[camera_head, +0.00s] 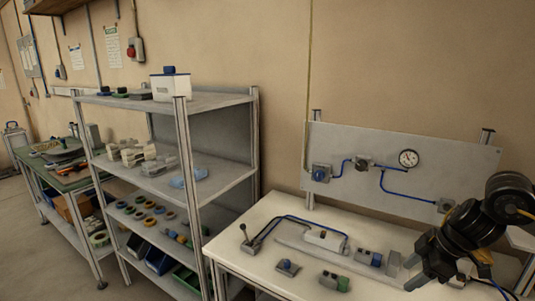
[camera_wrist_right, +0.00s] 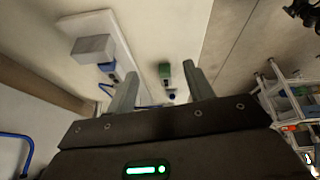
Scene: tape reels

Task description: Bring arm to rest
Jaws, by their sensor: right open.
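My right arm comes in at the right edge of the head view. My right gripper (camera_head: 403,272) is over the right part of the white workbench (camera_head: 262,212), pointing down and left. In the right wrist view its two grey fingers (camera_wrist_right: 160,80) stand apart with nothing held between them. A small green-and-dark part (camera_wrist_right: 164,72) shows beyond the fingers; it looks apart from them. My left gripper is not in view.
Several small fittings, including a blue-knobbed block (camera_head: 288,267) and a green-ended part (camera_head: 335,281), lie on the bench. A gauge panel (camera_head: 345,145) stands behind. A metal shelf (camera_head: 225,172) with several tape reels (camera_head: 140,215) stands left. A green-topped table (camera_head: 75,180) is farther left.

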